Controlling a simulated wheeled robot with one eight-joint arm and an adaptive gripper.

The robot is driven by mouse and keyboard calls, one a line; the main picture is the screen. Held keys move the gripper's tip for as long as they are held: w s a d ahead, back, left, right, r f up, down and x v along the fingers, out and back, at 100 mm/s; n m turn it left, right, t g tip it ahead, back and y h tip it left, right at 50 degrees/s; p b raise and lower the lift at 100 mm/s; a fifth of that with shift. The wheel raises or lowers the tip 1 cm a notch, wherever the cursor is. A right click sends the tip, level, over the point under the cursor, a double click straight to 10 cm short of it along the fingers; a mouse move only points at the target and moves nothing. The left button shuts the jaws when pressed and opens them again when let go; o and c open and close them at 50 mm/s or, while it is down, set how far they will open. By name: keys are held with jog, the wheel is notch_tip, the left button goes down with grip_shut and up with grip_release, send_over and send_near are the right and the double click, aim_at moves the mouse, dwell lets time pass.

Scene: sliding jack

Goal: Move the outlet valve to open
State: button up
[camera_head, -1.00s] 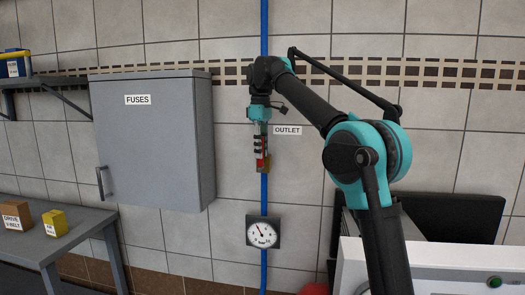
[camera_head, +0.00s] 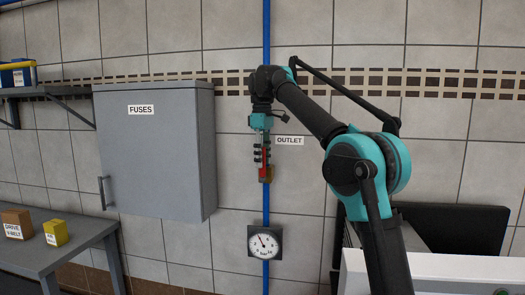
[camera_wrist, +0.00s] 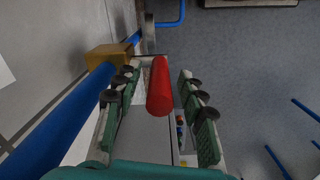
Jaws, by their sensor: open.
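The outlet valve has a brass body (camera_head: 267,174) on the blue vertical pipe, below the OUTLET label (camera_head: 289,141). Its red handle (camera_wrist: 160,88) shows in the wrist view, sticking out from beside the brass body (camera_wrist: 108,56). My gripper (camera_head: 262,164) points down along the pipe, just in front of the valve. In the wrist view my gripper (camera_wrist: 158,84) is open, with one finger on each side of the red handle. Gaps show at both sides of it, and I cannot tell whether either finger touches it. My fingers partly cover the handle in the head view.
A grey FUSES cabinet (camera_head: 160,155) is on the wall left of the pipe. A pressure gauge (camera_head: 264,242) sits on the pipe below the valve. A grey table (camera_head: 75,245) with small boxes stands at the lower left.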

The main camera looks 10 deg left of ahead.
notch_tip(320, 180, up, 6)
jog(key=shift+w+a+f, duration=0.1)
jog(key=shift+r, duration=0.5)
dwell(0.4)
